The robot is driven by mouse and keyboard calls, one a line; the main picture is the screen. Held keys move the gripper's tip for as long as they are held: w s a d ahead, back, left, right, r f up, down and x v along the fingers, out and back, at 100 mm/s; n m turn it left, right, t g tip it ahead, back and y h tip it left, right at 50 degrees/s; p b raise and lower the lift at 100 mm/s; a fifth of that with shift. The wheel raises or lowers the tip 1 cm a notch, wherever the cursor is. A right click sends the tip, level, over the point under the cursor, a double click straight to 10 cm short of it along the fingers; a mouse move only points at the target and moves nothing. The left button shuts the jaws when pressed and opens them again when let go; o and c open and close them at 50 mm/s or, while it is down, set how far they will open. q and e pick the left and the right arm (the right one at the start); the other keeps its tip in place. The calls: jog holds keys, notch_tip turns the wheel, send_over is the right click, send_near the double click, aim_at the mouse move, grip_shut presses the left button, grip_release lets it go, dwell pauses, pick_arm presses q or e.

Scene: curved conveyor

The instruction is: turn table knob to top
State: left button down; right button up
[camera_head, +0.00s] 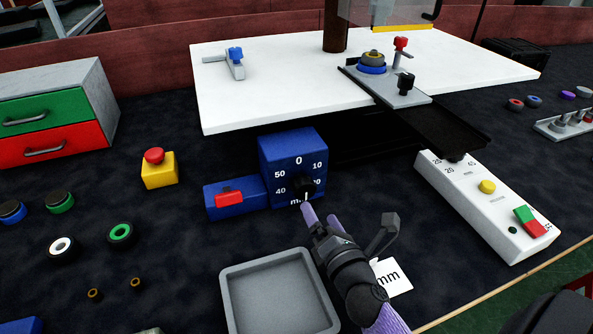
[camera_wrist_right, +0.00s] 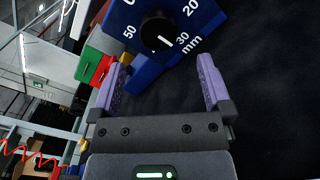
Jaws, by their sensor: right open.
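The table knob (camera_head: 301,184) is a black round dial on the front of a blue box (camera_head: 292,152) marked 0 to 50 and mm. It shows closer in the right wrist view (camera_wrist_right: 158,32). Its white mark points down toward the 30, while 0 is at the top of the dial in the head view. My right gripper (camera_head: 320,214) is open and empty, just in front of and below the knob. In the right wrist view its two purple fingers (camera_wrist_right: 162,78) are spread wide, with the knob beyond the tips, apart from them. My left gripper is not in view.
A blue block with a red switch (camera_head: 229,198) adjoins the box on the left. A grey tray (camera_head: 229,290) lies below, near my right arm. A white table (camera_head: 270,100) stands behind. A white control panel (camera_head: 472,218) is at right, a yellow-and-red button (camera_head: 158,170) at left.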

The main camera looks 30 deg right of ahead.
aim_at(307, 192)
jog(key=b+x, duration=0.1)
jog(key=x, duration=0.7)
jog(key=shift+a, duration=0.15)
jog(key=shift+w+b, duration=0.3)
jog(key=shift+w, duration=0.05)
jog(key=c, duration=1.1)
jog(key=shift+c, duration=0.7)
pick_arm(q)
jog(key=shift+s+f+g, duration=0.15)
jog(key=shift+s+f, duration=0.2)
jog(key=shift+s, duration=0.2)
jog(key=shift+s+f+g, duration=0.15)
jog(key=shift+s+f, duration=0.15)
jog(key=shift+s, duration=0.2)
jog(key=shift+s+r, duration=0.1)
pick_arm(e)
jog(key=shift+r+n, duration=0.1)
jog(key=shift+n, duration=0.2)
